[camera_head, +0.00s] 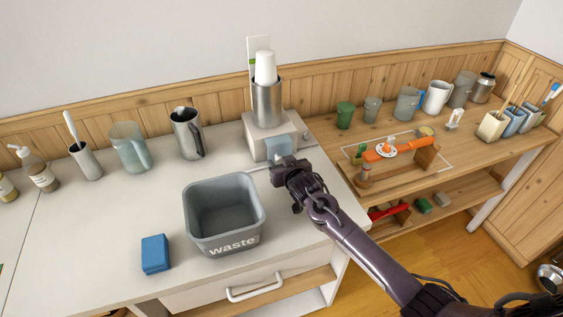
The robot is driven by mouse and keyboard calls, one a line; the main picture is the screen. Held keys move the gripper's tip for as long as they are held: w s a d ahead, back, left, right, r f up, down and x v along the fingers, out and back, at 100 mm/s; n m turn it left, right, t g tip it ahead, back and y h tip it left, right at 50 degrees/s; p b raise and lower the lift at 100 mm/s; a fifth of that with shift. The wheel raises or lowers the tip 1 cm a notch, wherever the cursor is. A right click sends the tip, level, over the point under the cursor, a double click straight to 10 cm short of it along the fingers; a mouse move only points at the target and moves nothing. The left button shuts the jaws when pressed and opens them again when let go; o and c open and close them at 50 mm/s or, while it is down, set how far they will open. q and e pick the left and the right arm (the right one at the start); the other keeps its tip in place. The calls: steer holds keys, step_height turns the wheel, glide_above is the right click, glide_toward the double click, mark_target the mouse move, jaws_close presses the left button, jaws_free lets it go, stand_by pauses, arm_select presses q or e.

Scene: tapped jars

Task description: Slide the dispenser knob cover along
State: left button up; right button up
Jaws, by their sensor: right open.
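The dispenser (262,124) is a pale box with a metal cylinder and white cups on top, standing at the back of the white counter. A light blue cover (279,148) sits on its front face; I take it for the knob cover. The knob itself cannot be made out. My right gripper (280,165) is just in front of and below the blue cover, at the dispenser's front. It is open, and I see nothing held in it. Whether its fingers touch the cover cannot be told. My left gripper is not in view.
A grey waste bin (224,207) stands just left of my right gripper. A blue block (155,254) lies at the counter's front. A metal pitcher (186,133) and blue jug (130,147) stand left of the dispenser. A wooden shelf (390,135) with cups is at right.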

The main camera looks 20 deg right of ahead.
steer(key=shift+w+f, duration=0.1)
steer(key=shift+w, duration=0.05)
jaws_close()
steer(key=shift+a, duration=0.1)
steer(key=a, duration=0.4)
steer(key=shift+a, duration=0.25)
jaws_free()
steer(key=shift+d, duration=0.15)
steer(key=shift+b+v, duration=0.7)
steer(key=shift+v, duration=3.3)
